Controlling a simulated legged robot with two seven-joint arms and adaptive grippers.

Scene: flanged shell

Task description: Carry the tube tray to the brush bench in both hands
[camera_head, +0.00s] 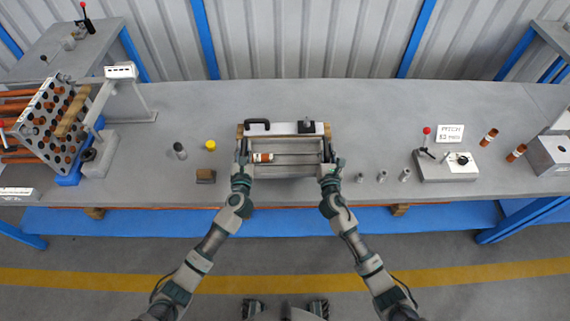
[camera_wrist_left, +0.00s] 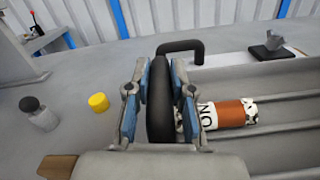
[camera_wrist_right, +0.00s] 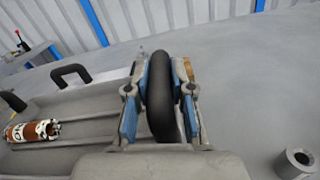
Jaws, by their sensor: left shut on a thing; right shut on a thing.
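The tube tray (camera_head: 285,171) is a grey grooved tray at the front middle of the long grey bench. A copper tube piece (camera_head: 262,157) with a printed white band lies in it at the left; it also shows in the left wrist view (camera_wrist_left: 229,113). My left gripper (camera_head: 241,168) is shut on the tray's black left handle (camera_wrist_left: 160,100). My right gripper (camera_head: 329,168) is shut on the black right handle (camera_wrist_right: 161,95). The tray looks level; whether it touches the bench I cannot tell. No sign in view names the brush bench.
A rack of copper tubes (camera_head: 52,122) stands at the left. A yellow cap (camera_head: 210,145), a grey cylinder (camera_head: 180,151) and a brown block (camera_head: 205,176) lie left of the tray. Several small grey sleeves (camera_head: 382,176) and a lever box (camera_head: 446,166) stand right. A black-handled fixture (camera_head: 284,128) is behind.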

